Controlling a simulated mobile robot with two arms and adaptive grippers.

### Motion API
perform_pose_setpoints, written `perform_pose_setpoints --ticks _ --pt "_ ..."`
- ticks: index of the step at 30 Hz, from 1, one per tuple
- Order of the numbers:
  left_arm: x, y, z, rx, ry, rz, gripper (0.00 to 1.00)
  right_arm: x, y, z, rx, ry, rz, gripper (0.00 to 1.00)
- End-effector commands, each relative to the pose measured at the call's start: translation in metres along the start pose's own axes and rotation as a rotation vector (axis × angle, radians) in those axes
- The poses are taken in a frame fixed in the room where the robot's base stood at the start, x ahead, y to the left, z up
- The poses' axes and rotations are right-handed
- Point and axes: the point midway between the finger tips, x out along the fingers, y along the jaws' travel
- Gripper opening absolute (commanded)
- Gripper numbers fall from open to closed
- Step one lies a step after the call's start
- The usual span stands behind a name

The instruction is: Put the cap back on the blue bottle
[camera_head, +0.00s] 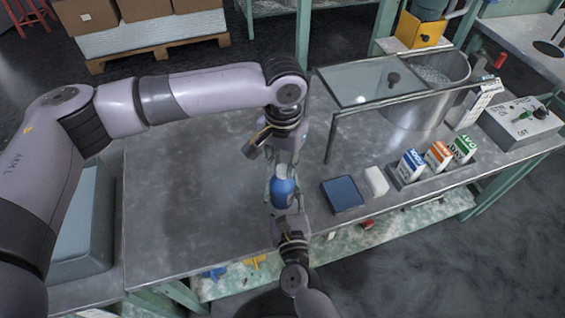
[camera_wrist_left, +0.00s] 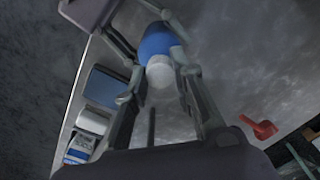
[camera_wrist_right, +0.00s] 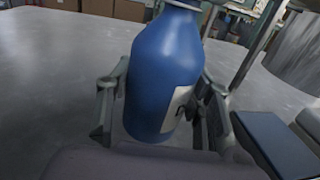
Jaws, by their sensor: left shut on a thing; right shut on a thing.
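The blue bottle (camera_head: 284,191) is held above the metal table by my right gripper (camera_head: 287,212). In the right wrist view the blue bottle (camera_wrist_right: 166,75) stands between the two fingers of my right gripper (camera_wrist_right: 155,110), its pale label facing right and its top cut off by the frame. My left gripper (camera_head: 281,165) reaches down from above the bottle. In the left wrist view the white cap (camera_wrist_left: 159,71) lies in line with the bottle's top, between the fingertips of my left gripper (camera_wrist_left: 160,82). I cannot tell whether the cap is seated or just above the neck.
Right of the bottle are a blue box (camera_head: 342,195), a white block (camera_head: 376,181) and a tray of cartons (camera_head: 405,180). Behind stand a metal frame (camera_head: 328,140) and a steel vat (camera_head: 425,105). A red object (camera_wrist_left: 262,129) shows in the left wrist view.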

Motion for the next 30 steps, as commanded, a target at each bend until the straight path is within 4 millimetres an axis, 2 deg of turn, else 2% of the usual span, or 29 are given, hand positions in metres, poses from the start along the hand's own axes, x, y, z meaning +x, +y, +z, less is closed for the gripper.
perform_pose_setpoints --ticks 5,21,24,28,29,30 --pt "0.0004 -0.0005 -0.0004 0.109 0.001 0.0 0.0 -0.0004 0.0 -0.0009 0.001 0.002 0.0 0.0" --pt "0.0007 -0.0012 -0.0008 1.218 -0.001 -0.001 0.0 -0.0005 0.0 -0.0008 0.0 0.002 0.0 0.0" --pt "0.0004 -0.0014 -0.001 1.326 -0.001 -0.002 0.0 -0.0005 0.0 -0.0008 0.0 0.002 0.0 0.0" --pt "0.0004 -0.0014 -0.0011 1.32 -0.001 -0.002 0.0 -0.0005 0.0 -0.0009 0.0 0.002 0.0 0.0" --pt "0.0004 -0.0014 -0.0011 1.32 -0.001 -0.002 0.25 -0.0005 0.0 -0.0009 0.0 0.002 0.0 0.0" --pt "0.0004 -0.0014 -0.0011 1.319 -0.001 -0.002 0.27 -0.0005 0.0 -0.0009 0.0 0.002 0.0 0.0"
